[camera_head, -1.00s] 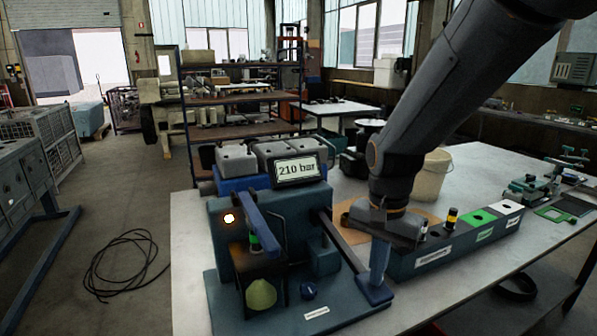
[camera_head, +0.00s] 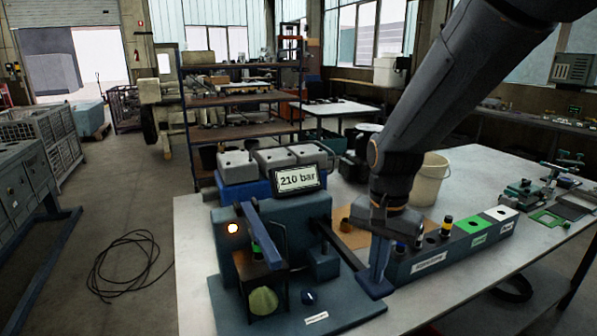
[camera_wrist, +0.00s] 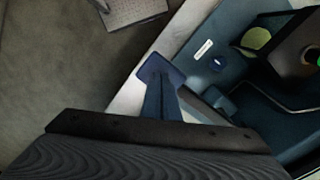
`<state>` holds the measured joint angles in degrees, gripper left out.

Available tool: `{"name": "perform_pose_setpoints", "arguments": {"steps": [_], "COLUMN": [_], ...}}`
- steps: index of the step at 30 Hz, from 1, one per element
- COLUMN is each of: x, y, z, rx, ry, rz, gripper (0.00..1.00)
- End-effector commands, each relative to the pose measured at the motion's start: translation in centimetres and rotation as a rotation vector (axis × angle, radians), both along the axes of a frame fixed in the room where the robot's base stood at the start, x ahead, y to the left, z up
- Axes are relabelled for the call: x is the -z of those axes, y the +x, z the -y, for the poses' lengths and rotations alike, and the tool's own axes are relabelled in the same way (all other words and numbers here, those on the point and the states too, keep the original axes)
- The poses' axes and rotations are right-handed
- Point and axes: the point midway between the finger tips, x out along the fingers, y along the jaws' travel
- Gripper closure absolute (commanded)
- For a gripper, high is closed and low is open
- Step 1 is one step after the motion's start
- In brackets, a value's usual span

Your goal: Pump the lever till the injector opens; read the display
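The blue test stand (camera_head: 285,235) stands on the near part of the table. The injector (camera_head: 256,248), dark with a green band, is upright in the holder. A yellow-green cone (camera_head: 263,301) shows below it, also in the wrist view (camera_wrist: 257,38). The dark lever (camera_head: 333,238) slopes from the stand's right side to a blue end pad (camera_wrist: 158,69). My gripper (camera_head: 378,273) points down with its blue fingers together at this pad. Whether the pad lies between or under the fingertips is hidden.
A dark rack (camera_head: 430,262) with green and white sections and small upright parts stands right of my gripper. A pale bucket (camera_head: 430,182) is behind it. A vise (camera_head: 530,190) stands at far right. The table's front right is clear.

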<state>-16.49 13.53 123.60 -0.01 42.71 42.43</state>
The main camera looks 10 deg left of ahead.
Motion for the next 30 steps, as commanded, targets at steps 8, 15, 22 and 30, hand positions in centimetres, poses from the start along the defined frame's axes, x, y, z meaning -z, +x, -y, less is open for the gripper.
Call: {"name": "perform_pose_setpoints", "arguments": {"steps": [8,15,22,30], "x": [-2.0,-2.0,-3.5,-5.7], "y": [-0.3,-0.3,-0.3,-0.3], "z": [0.2,0.2,0.2,0.2], "rx": [0.001,0.001,0.001,0.001], "ry": [-0.001,0.000,-0.001,0.000], "rz": [-0.004,-0.004,-0.003,-0.002], "gripper": [1.00,1.00,1.00,1.00]}}
